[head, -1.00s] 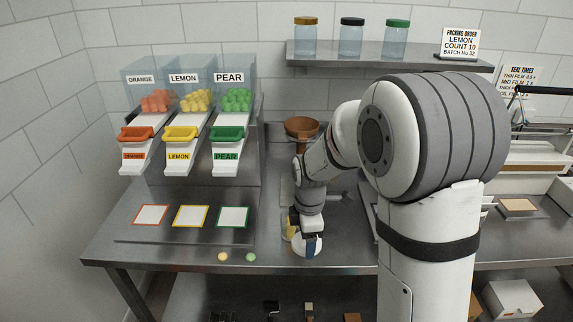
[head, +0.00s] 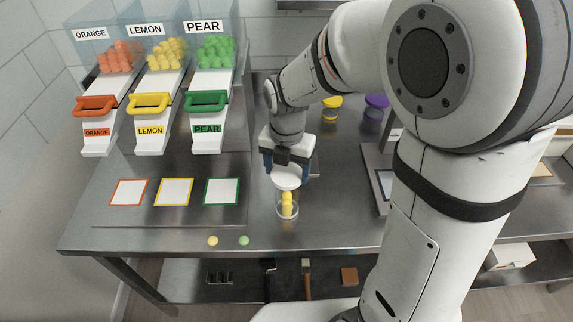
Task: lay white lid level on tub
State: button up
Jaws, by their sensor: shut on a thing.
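A clear tub (head: 288,211) with yellow gummies (head: 287,198) in it stands on the steel bench near the front edge. My gripper (head: 286,173) points down above and just behind the tub, with its blue fingers shut on the white lid (head: 286,183). The lid is over the upper back part of the tub in the head view. I cannot tell whether the lid touches the rim or is fully level.
Orange, lemon and pear dispensers (head: 151,103) stand at the left behind three coloured-edged pads (head: 174,192). A yellow lid-topped jar (head: 331,107) and a purple one (head: 376,106) are behind. Two loose gummies (head: 243,240) lie at the front edge.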

aim_at(287, 188)
jog(key=shift+f, duration=0.1)
jog(key=shift+f+b, duration=2.4)
jog(key=shift+f, duration=0.45)
jog(key=shift+f, duration=0.1)
jog(key=shift+f+b, duration=0.55)
jog(key=shift+f, duration=0.1)
jog(key=o, duration=1)
jog(key=shift+r, duration=0.1)
jog(key=shift+o, duration=0.2)
notch_tip(287, 188, up, 8)
jog(key=shift+f, duration=0.1)
